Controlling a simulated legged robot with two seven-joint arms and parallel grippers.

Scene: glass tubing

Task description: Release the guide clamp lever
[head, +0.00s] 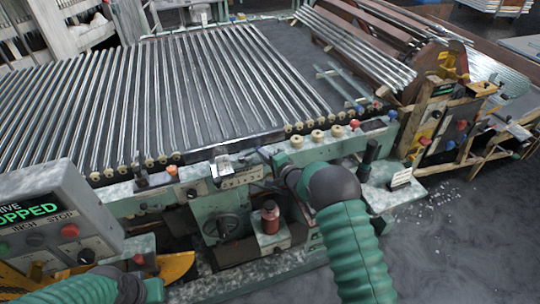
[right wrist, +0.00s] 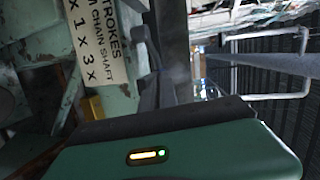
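My right gripper (head: 268,156) is in the middle of the head view, at the front rail of the green machine (head: 318,147). Its fingers point left toward a pale metal block (head: 224,164) above a lettered plate (head: 240,178). In the right wrist view the fingers (right wrist: 163,85) stand beside that plate (right wrist: 88,45), which reads "strokes" and "chain shaft". A dark upright bar (right wrist: 173,25) lies close beyond them. I cannot clearly pick out the guide clamp lever, nor tell whether the fingers hold anything. My left gripper's green body (head: 153,290) shows low left; its fingers are hidden.
Glass tubes (head: 190,85) lie in rows behind the rail. A grey control box (head: 45,220) reading "stopped" stands at left. A red bottle (head: 270,217) stands below the rail. A black upright handle (head: 370,152) is to the right. Open floor (head: 450,240) lies at lower right.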

